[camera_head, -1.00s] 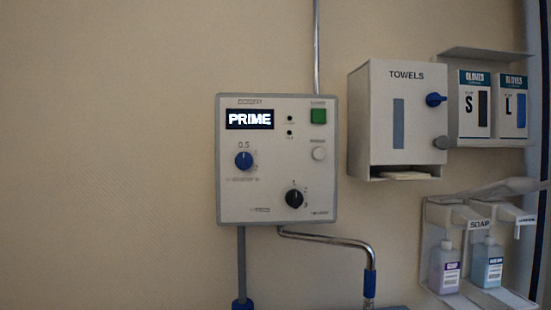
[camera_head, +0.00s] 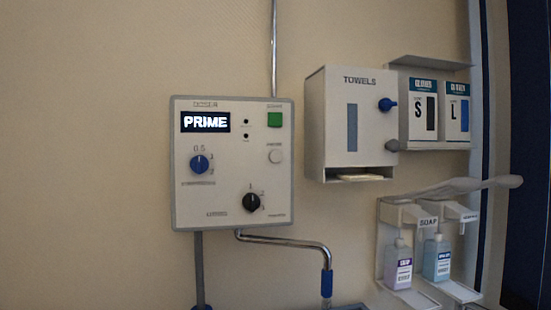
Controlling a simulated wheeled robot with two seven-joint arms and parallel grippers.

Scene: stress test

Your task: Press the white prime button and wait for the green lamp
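The doser panel (camera_head: 232,190) is a light grey box on the wall, left of centre. Its display (camera_head: 205,122) reads PRIME. A blue knob (camera_head: 199,164) is on the left and a black knob (camera_head: 252,203) is lower down. Neither of my grippers is in view.
A towel dispenser (camera_head: 330,85) hangs right of the panel, with glove boxes (camera_head: 418,108) beside it. Soap bottles (camera_head: 398,270) stand in wall holders below. A bent metal spout with a blue sleeve (camera_head: 326,283) comes from under the panel. The wall at left is bare.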

